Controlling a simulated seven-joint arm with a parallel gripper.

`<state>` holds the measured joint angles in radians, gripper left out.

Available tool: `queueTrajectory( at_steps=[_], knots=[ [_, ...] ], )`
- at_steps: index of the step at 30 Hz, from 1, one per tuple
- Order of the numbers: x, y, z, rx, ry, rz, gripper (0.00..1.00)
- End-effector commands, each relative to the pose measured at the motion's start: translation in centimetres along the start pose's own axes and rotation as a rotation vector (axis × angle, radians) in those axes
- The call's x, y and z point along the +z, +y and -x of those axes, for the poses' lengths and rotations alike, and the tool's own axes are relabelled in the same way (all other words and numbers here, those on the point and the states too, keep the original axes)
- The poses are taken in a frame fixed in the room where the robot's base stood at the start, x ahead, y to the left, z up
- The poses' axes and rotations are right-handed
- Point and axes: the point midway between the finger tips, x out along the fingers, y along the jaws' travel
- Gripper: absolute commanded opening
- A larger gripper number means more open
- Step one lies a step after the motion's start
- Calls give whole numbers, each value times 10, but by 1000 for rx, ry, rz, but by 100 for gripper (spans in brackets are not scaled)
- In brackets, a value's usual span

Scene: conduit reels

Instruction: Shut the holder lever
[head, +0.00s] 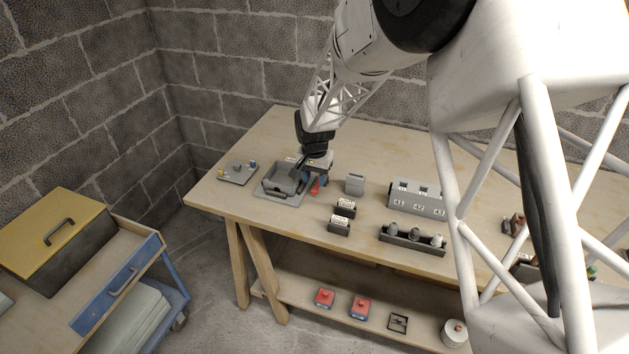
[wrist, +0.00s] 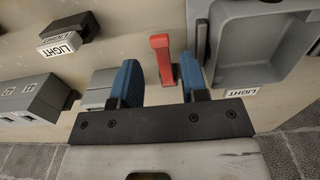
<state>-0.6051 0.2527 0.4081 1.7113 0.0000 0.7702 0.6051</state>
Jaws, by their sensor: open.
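The holder (head: 270,188) is a grey open tray on a flat plate near the table's left end. Its wall (wrist: 232,75) fills the upper right of the wrist view. A red lever (wrist: 160,45) stands beside the holder; it also shows in the head view (head: 315,188). My gripper (wrist: 158,70) is open, its two blue fingers on either side of the lever in the picture. The lever appears nearer the right finger, with no clear contact. In the head view my gripper (head: 319,176) is low over the holder's right side and partly hides it.
Right of the holder are a small grey block (head: 355,184), two black labelled blocks (head: 340,226), a numbered grey box (head: 415,202) and a black rack with knobs (head: 411,243). A small plate with pegs (head: 237,174) lies to the left.

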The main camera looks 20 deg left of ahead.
Motion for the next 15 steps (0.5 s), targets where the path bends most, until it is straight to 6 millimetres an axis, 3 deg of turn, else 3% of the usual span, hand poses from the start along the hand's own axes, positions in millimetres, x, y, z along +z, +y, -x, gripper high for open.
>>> queueTrajectory(
  at_steps=[15],
  knots=[
    [0, 0, 30, -1, 2, 0, 40]
  ],
)
